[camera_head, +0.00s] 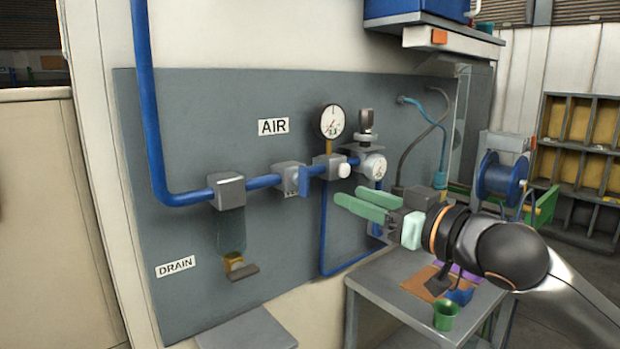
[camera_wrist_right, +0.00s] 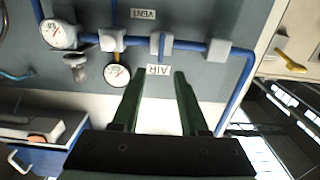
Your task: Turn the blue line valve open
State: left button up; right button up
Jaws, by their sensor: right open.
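The blue line (camera_head: 262,182) runs across the grey panel at pipe height. Its valve is a grey block (camera_head: 286,178) with a blue lever handle (camera_head: 304,182) standing upright, crosswise to the pipe. In the right wrist view, which is turned over, the valve (camera_wrist_right: 162,46) shows beyond the fingertips. My right gripper (camera_head: 347,198), with green fingers, is open and empty. In the head view it is right of the handle and a little lower, apart from it. My left gripper is not in view.
A pressure gauge (camera_head: 332,121), a white-knobbed block (camera_head: 337,167) and a regulator gauge (camera_head: 373,166) sit right of the valve. A filter block (camera_head: 227,190) with a bowl hangs left. A side table (camera_head: 385,277) with a green cup (camera_head: 446,315) stands below my right arm.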

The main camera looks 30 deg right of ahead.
aim_at(308, 180)
jog(key=w+p, duration=0.1)
jog(key=w, duration=0.1)
jog(key=w+p, duration=0.3)
jog(key=w, duration=0.1)
jog(key=shift+w+a+r+p, duration=0.1)
jog(key=shift+w+a+p, duration=0.2)
jog(key=shift+a+p, duration=0.1)
jog(key=shift+w+d+f+b, duration=0.15)
jog(key=shift+w+f+b, duration=0.15)
jog(key=shift+w, duration=0.2)
jog(key=shift+w+b, duration=0.75)
jog(key=shift+w, duration=0.65)
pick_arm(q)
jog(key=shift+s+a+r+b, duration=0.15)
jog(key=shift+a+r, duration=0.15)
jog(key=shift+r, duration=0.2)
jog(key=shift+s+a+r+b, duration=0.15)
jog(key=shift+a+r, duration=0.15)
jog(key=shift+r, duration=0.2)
pick_arm(e)
jog(key=shift+w+a+r, duration=0.1)
jog(key=shift+w+a, duration=0.05)
jog(key=shift+w, duration=0.25)
jog(key=shift+w+a+r, duration=0.1)
jog(key=shift+w+a, duration=0.05)
jog(key=shift+w, duration=0.25)
jog(key=shift+c, duration=0.3)
grip_shut()
